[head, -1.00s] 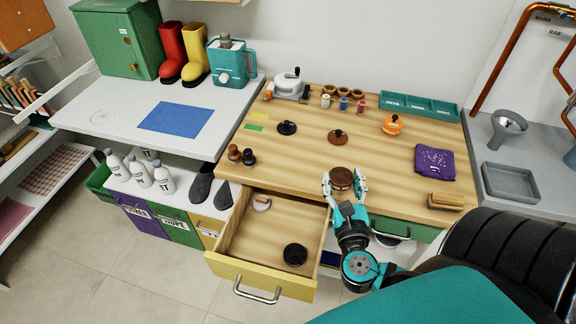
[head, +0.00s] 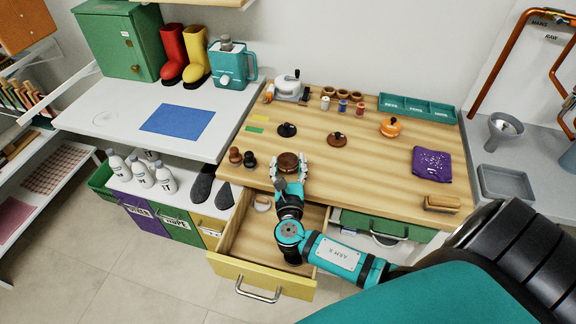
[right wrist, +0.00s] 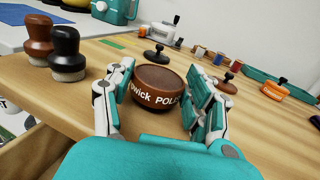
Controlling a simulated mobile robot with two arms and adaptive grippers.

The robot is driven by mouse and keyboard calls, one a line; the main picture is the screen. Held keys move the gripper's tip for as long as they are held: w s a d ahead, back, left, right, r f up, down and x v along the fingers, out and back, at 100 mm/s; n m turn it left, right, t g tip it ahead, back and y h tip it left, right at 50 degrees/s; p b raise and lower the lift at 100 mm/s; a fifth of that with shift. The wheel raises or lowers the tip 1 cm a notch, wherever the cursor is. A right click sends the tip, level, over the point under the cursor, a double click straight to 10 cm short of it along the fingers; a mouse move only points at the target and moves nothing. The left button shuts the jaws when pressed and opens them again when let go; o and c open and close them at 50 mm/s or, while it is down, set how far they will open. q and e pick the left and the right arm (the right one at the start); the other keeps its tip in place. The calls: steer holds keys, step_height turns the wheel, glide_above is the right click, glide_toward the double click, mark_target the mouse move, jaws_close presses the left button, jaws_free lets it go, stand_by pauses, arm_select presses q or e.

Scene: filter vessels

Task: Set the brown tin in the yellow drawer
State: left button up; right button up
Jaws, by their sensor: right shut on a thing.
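The brown tin (head: 288,162) is a short round tin with white lettering on its side. In the right wrist view the tin (right wrist: 160,86) is between the fingers of my right gripper (right wrist: 158,92), which is shut on it. In the head view my right gripper (head: 289,172) is at the table's front edge, above the back of the yellow drawer (head: 262,279). The drawer is pulled open. It holds a small pale curved item (head: 262,203) near its back; my right arm hides part of its inside. My left gripper is not in view.
A brown-topped tamper (right wrist: 39,38) and a black-topped tamper (right wrist: 66,52) stand left of the tin. A green drawer (head: 375,228) sits to the right. A wooden brush (head: 441,203) and purple cloth (head: 432,164) lie on the table's right side.

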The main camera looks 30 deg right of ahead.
steer(key=shift+f, duration=0.4)
steer(key=shift+f, duration=0.25)
steer(key=o, duration=1.5)
steer(key=shift+c, duration=0.2)
